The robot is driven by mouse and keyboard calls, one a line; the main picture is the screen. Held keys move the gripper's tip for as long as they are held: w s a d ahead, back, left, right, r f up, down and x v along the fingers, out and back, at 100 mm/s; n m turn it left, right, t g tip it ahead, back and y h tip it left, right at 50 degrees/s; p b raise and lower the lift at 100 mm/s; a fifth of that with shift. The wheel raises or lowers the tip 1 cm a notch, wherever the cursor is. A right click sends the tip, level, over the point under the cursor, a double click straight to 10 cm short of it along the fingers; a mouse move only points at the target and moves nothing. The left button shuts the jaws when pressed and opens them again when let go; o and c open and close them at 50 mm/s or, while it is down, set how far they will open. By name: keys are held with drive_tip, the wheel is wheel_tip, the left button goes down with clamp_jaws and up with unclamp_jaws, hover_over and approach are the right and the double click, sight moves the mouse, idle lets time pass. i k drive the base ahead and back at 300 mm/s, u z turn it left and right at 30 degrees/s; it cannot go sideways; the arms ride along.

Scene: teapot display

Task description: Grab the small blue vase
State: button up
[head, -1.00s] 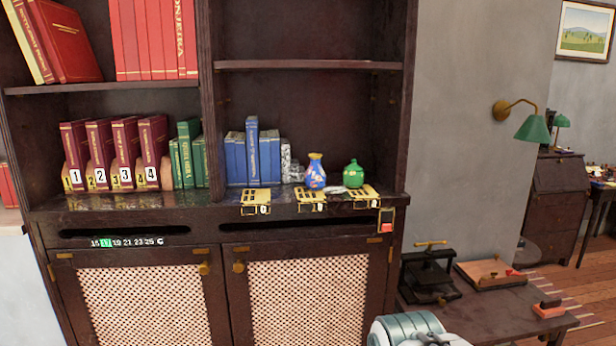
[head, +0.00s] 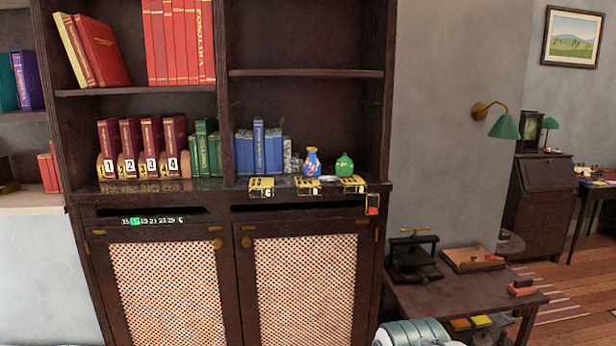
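The small blue vase (head: 312,161) stands upright on the cabinet's counter ledge (head: 215,187), under the right-hand shelf. It is blue with pinkish and pale markings. A round green pot (head: 345,164) stands just to its right. A small pale object lies between them, too small to make out. A grey-white rounded part of my own body shows at the bottom edge, right of centre. My gripper's fingers do not show in the head view.
Blue books (head: 259,150) stand left of the vase. Yellow numbered plates (head: 307,186) line the ledge's front edge. A side table (head: 450,292) with a black press (head: 413,256) stands right of the cabinet.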

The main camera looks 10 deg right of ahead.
sight(311, 167)
drive_tip(key=k, duration=0.65)
drive_tip(key=u, duration=0.85)
drive_tip(key=i, duration=1.7)
drive_tip(key=z, duration=0.5)
